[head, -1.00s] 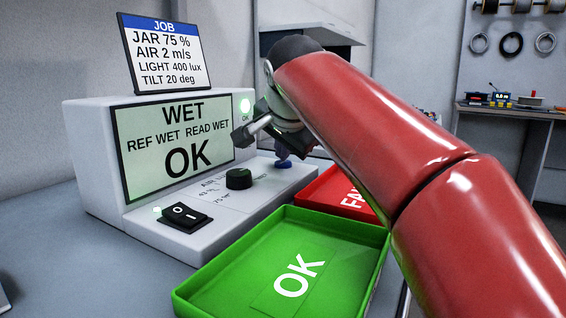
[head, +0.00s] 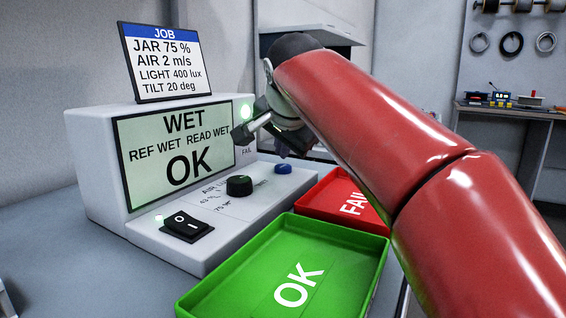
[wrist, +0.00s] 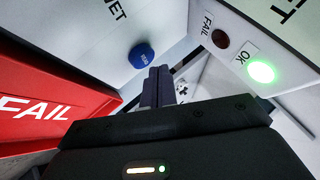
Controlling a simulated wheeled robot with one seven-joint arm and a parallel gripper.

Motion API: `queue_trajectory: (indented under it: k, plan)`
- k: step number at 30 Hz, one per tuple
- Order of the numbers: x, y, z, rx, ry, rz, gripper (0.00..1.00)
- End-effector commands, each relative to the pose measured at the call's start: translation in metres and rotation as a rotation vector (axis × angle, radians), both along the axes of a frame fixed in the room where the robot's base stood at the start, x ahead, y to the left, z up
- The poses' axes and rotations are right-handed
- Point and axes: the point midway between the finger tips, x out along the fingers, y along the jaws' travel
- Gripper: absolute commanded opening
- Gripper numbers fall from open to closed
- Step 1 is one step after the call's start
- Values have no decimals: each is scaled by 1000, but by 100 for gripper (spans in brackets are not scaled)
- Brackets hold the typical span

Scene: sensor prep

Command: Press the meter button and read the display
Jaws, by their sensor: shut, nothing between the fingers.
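The white meter (head: 92,150) stands on the bench. Its display (head: 178,148) reads WET, REF WET READ WET, OK. Its blue button (head: 283,168) sits at the far right of the sloped panel and looks uncovered; it also shows in the wrist view (wrist: 141,56). The green OK lamp (wrist: 262,71) is lit and the FAIL lamp (wrist: 220,38) beside it is dark. My gripper (wrist: 158,78) is shut and empty, close to the button but apart from it in the wrist view. In the head view my arm partly hides the gripper.
A black knob (head: 239,185) and a rocker switch (head: 187,226) are on the meter's panel. A green OK tray (head: 232,275) and a red FAIL tray (head: 318,202) stand in front, both empty. A job card (head: 161,62) stands on the meter.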

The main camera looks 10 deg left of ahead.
Motion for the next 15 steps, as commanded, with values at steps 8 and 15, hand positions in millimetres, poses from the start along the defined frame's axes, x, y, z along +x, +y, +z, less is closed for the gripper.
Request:
queue_trajectory:
  k: [8,15]
  plan:
    - [0,0,3,1,-1,1,0]
    - [0,0,27,1,-1,1,0]
